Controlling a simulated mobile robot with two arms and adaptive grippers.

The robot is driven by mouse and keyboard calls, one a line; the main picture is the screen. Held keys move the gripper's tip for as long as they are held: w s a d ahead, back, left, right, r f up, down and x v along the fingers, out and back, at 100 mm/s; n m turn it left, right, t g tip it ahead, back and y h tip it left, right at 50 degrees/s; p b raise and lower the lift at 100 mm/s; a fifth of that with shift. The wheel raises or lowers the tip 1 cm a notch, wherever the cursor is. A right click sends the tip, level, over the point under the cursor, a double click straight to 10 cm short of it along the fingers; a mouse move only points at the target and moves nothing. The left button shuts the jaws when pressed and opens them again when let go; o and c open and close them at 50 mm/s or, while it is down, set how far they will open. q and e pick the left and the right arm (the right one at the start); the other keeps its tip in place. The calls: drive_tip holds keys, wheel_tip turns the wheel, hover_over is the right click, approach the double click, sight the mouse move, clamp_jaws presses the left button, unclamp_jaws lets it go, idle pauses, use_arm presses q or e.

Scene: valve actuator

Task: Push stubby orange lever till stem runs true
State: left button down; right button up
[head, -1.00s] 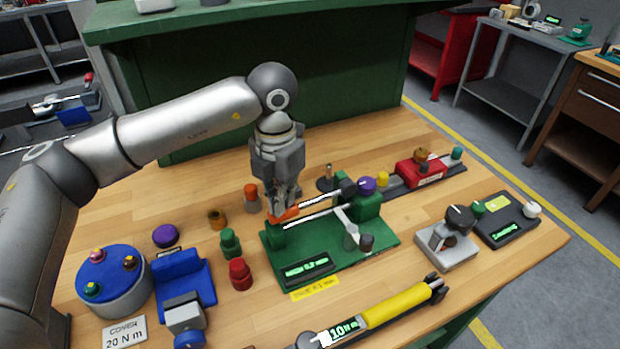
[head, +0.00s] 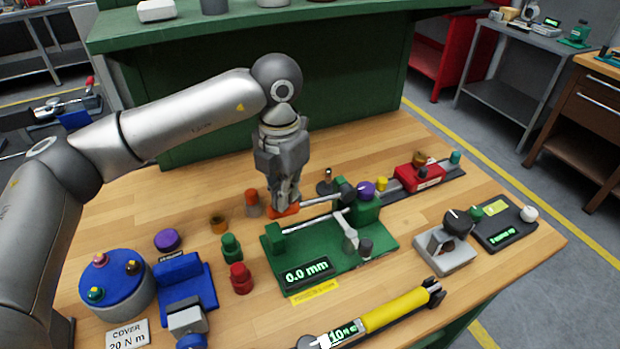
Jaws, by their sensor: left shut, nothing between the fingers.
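The stubby orange lever (head: 286,211) shows at the back left of the green fixture (head: 338,262). A thin grey rod (head: 318,201) runs right from it. My left gripper (head: 284,203) points down with shut, empty fingers at the lever. The fingertips partly cover the lever and look in contact, though I cannot be sure. The stem (head: 312,221) is a slim pale rod between the small left green block and the taller right block with a purple knob (head: 366,189). The readout (head: 307,273) on the fixture shows 0.0 mm. My right gripper is out of view.
Green and red knobs stand left of the fixture, near a blue clamp (head: 186,284). A yellow torque tool (head: 396,309) lies in front. A grey dial block (head: 446,251) sits right. A red block on a rail (head: 419,177) is behind right.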

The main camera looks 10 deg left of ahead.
use_arm(q)
wheel_tip(320, 180, up, 7)
drive_tip(key=w+d+p, duration=0.1)
drive_tip(key=p, duration=0.2)
drive_tip(key=shift+d+r+p, duration=0.2)
drive_tip(key=shift+d+p, duration=0.1)
drive_tip(key=shift+p, duration=0.05)
idle(0.4)
drive_tip(key=shift+w, duration=0.1)
wheel_tip(320, 180, up, 5)
drive_tip(key=p, duration=0.2)
drive_tip(key=shift+p, duration=0.35)
idle(0.6)
